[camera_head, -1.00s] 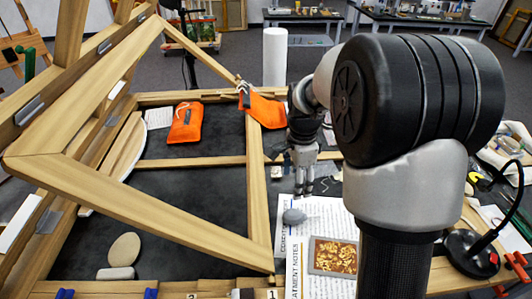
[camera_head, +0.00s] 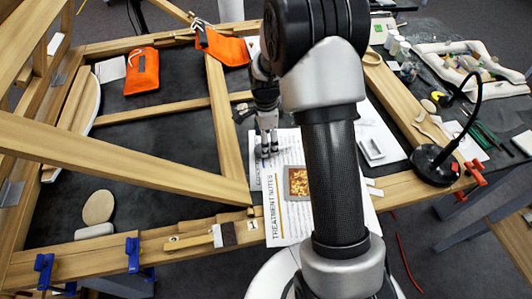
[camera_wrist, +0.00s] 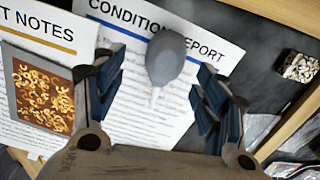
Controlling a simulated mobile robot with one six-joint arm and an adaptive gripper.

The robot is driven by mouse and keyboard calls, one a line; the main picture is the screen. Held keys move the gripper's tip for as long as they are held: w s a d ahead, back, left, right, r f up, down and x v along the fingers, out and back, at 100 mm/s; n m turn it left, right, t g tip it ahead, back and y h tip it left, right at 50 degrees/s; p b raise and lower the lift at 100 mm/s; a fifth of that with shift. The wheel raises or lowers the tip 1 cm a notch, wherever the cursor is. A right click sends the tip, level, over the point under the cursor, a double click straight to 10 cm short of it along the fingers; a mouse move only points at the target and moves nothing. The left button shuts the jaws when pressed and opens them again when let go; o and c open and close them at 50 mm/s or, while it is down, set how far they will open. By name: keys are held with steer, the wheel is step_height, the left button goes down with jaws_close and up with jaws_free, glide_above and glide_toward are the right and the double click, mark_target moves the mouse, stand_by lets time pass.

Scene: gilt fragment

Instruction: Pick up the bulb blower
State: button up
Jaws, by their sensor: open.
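The bulb blower is a smooth grey bulb (camera_wrist: 166,58) with a pale, thin nozzle. In the wrist view it lies on the white condition report sheet (camera_wrist: 125,78), nozzle pointing back toward my gripper. My gripper (camera_wrist: 160,88) is open, one finger on each side of the bulb's line. The bulb sits between and slightly beyond the fingertips, with visible gaps on both sides. In the head view my gripper (camera_head: 267,150) is low over the sheets and largely hides the blower.
Treatment notes (camera_head: 283,222) with a gilt picture (camera_head: 298,182) lie beside the blower. A wooden frame (camera_head: 225,120) stands close on the left. An orange pouch (camera_head: 222,45) lies on its far part. A black lamp (camera_head: 435,163) stands at right.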

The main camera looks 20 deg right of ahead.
mark_target(280, 148)
steer(key=f, duration=0.1)
steer(key=f+b, duration=0.1)
steer(key=f, duration=0.1)
steer(key=f+b, duration=0.1)
steer(key=f, duration=0.1)
steer(key=shift+w+d+f, duration=0.15)
steer(key=shift+w+d, duration=0.05)
steer(key=shift+w, duration=0.15)
steer(key=c, duration=1.2)
